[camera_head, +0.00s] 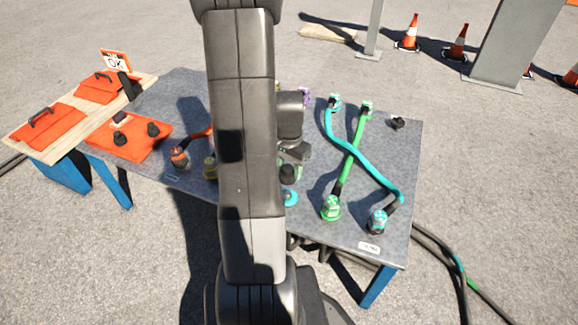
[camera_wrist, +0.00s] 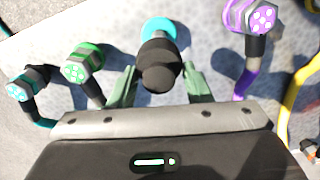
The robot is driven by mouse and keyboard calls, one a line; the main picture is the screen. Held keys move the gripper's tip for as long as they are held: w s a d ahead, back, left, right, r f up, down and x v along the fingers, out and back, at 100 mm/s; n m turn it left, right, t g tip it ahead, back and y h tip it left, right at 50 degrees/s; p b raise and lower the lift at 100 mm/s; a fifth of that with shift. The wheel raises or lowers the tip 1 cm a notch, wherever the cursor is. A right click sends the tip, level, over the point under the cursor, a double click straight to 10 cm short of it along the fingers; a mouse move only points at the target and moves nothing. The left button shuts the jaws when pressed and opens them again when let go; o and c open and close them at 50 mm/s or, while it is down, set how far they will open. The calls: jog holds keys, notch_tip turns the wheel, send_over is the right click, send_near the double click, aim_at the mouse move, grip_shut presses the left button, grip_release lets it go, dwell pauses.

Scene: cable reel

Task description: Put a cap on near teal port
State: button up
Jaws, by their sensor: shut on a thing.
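The near teal port (camera_head: 289,198) sits by the table's near edge, just below my gripper in the head view. In the wrist view the teal port (camera_wrist: 157,27) shows partly behind a black cap (camera_wrist: 160,66). My gripper (camera_wrist: 160,85) is shut on this cap, with one greenish finger on each side. In the head view my gripper (camera_head: 291,158) is partly hidden by my arm, and the dark cap (camera_head: 288,173) shows a little above the port. The cap overlaps the port in the wrist view; I cannot tell whether they touch.
Beside the port stand a green connector (camera_head: 331,207) and a teal-ringed connector (camera_head: 378,221) with cables. A purple connector (camera_wrist: 253,17) stands on the other side. Black caps (camera_head: 153,129) lie on an orange mat (camera_head: 141,152) at left. My arm hides the table's middle.

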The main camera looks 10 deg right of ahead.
jog(key=shift+f+b, duration=2.7)
jog(key=shift+f, duration=1.15)
jog(key=shift+f, duration=0.25)
jog(key=o, duration=1.2)
jog(key=shift+c, duration=0.2)
notch_tip(320, 180, up, 14)
jog(key=p, duration=0.4)
jog(key=shift+f, duration=0.1)
